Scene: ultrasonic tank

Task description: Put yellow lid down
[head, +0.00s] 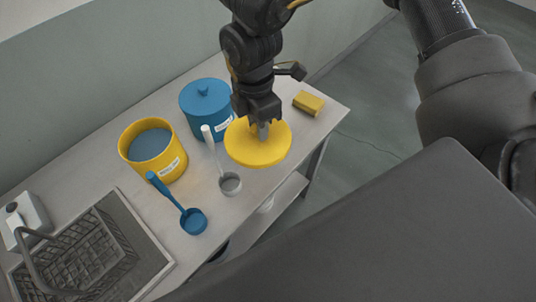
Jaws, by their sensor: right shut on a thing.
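The yellow lid (258,151) is a round flat disc at the right part of the table in the head view. My right gripper (263,130) comes down from above and is shut on the lid's knob, which the fingers mostly hide. I cannot tell whether the lid touches the table or is just above it. The yellow pot (170,171) stands open to the left, with grey-blue liquid inside and a white label. My left gripper is not in view.
A blue lidded pot (213,124) stands just left of my right gripper. A white ladle (230,184) and a blue ladle (193,220) lie in front. A yellow block (309,103) is near the table's right end. A wire basket (80,255) sits at the left.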

